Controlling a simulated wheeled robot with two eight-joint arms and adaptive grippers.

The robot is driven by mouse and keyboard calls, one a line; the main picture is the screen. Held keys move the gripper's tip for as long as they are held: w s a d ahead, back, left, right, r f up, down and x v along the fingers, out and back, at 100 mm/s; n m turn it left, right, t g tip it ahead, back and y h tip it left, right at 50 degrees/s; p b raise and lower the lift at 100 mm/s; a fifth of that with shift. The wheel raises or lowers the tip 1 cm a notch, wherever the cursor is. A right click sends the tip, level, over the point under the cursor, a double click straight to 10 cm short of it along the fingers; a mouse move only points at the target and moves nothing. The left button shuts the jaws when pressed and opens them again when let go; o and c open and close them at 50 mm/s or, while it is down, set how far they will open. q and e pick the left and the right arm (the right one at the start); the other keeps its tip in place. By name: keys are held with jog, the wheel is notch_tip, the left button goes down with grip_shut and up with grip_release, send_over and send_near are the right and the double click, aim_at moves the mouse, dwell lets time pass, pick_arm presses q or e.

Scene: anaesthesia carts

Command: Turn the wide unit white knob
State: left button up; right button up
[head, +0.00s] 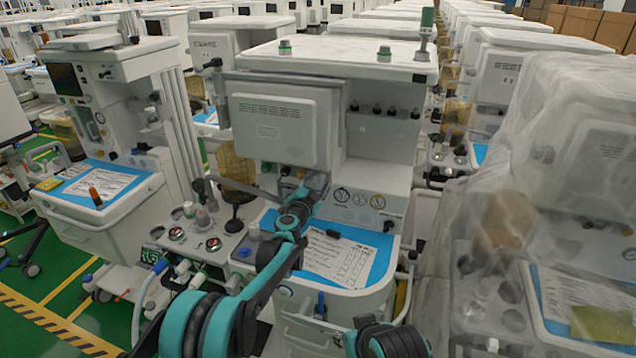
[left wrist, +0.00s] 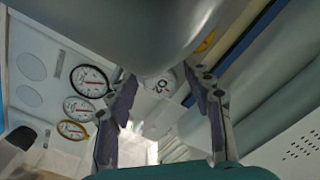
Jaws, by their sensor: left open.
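The wide unit (head: 285,62) is the white anaesthesia machine in the middle of the head view. My left gripper (head: 318,183) reaches up to its front panel, just left of the row of round gauges (head: 357,198). In the left wrist view the white knob (left wrist: 158,84), with dark lettering on its face, shows between the two fingers of the left gripper (left wrist: 160,80). The fingers are open, one on each side of it. I cannot tell whether they touch it. In the head view the knob is hidden behind the gripper. My right gripper is not in view.
A blue worktop with a paper sheet (head: 337,258) lies below my left arm. A narrower machine (head: 110,62) stands to the left. A machine under clear plastic (head: 560,130) stands close on the right.

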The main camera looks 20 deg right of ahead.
pick_arm(q)
jog(key=shift+w+d, duration=0.15)
jog(key=shift+w, duration=0.05)
jog(key=c, duration=1.2)
jog(key=shift+o, duration=0.2)
jog(key=shift+n, duration=0.3)
